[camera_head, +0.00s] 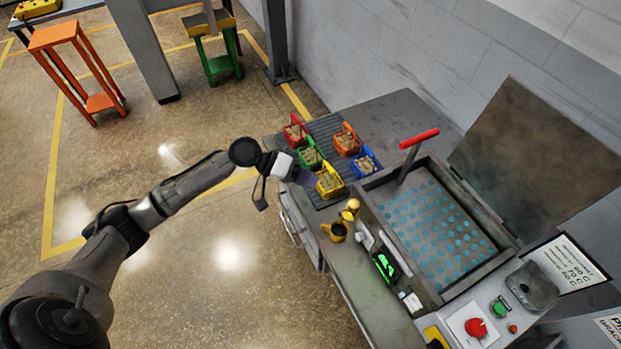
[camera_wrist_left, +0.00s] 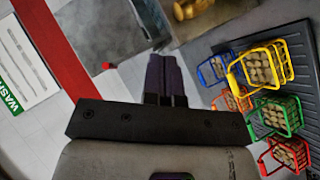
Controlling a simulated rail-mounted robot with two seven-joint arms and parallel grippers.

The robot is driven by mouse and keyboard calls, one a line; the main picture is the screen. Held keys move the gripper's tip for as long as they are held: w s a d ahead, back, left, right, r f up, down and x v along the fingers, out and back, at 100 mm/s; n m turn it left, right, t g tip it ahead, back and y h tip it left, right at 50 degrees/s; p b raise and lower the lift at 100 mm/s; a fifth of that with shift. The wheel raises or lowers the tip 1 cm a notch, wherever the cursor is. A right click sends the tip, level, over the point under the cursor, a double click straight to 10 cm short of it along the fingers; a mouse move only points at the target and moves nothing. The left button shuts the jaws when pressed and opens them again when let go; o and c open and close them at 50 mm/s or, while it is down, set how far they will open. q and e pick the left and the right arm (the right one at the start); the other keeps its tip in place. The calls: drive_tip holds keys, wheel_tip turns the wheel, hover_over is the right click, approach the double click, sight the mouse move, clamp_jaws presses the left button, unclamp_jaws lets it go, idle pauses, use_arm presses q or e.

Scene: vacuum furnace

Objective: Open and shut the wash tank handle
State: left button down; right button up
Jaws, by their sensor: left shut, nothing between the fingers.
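The wash tank (camera_head: 430,225) is an open metal basin with a perforated floor of blue-green dots, at the right of the head view. Its handle (camera_head: 419,138) is a red bar on a grey lever, raised above the tank's back left corner. My left gripper (camera_head: 306,179) is left of the tank and apart from the handle, close to the small baskets. In the left wrist view its dark fingers (camera_wrist_left: 166,75) are together and empty. My right gripper is not in view.
Small coloured wire baskets, including a yellow one (camera_head: 330,182) and a blue one (camera_head: 366,164), stand on a ribbed dark mat beside my left gripper. A control panel with a red button (camera_head: 475,327) is at front. Open floor lies left.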

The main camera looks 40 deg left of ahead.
sight(345, 216)
use_arm(q)
drive_tip(key=w+d+f+p, duration=0.1)
drive_tip(key=d+f+p, duration=0.1)
drive_tip(key=d+f, duration=0.3)
drive_tip(key=shift+w+d, duration=0.2)
drive_tip(key=shift+d, duration=1.6)
drive_tip(key=shift+f, duration=0.1)
